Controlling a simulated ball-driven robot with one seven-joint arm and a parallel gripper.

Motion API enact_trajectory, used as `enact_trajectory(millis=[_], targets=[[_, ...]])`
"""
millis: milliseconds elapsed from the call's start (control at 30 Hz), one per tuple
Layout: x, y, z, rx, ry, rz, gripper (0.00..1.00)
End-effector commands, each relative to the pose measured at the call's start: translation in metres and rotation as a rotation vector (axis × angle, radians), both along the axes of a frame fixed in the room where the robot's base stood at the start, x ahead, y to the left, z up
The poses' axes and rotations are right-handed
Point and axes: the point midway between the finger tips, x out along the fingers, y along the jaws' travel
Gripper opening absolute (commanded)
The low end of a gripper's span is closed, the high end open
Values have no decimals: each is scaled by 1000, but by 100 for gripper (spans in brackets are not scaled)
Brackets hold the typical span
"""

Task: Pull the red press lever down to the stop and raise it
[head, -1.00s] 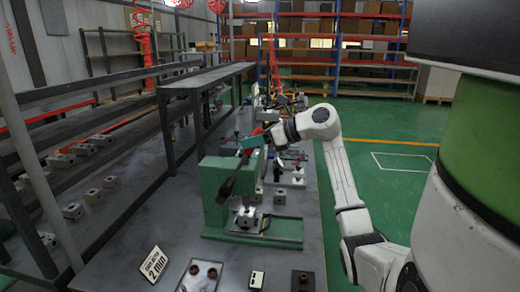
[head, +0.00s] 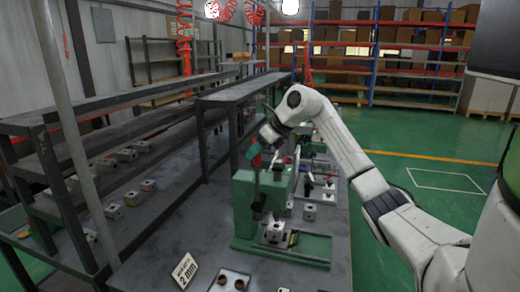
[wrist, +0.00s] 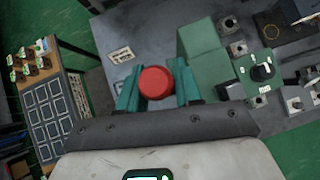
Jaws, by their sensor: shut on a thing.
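The green press (head: 245,205) stands on the grey bench. Its red lever knob (wrist: 155,82) sits between the two teal fingers of my gripper (wrist: 156,88) in the wrist view. My gripper (head: 255,152) is shut on the knob, above the press in the head view, where the knob is mostly hidden. A dark bar (head: 258,200) stands nearly upright at the front of the press. A small metal valve block (head: 274,232) sits on the press base (head: 300,249).
A "2 mm" sign (head: 183,270) and a small tray (head: 230,281) lie in front of the press. A dark rack (head: 200,125) with shelves runs along the left. Several blocks stand behind the press. Green floor is open at the right.

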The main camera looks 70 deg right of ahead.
Motion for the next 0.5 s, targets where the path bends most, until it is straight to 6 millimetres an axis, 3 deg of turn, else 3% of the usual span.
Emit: enact_trajectory(millis=[300, 333, 500], targets=[[4, 1, 1, -7, -3, 1, 0], [4, 1, 1, -7, -4, 1, 37], [3, 1, 1, -4, -2, 2, 53]])
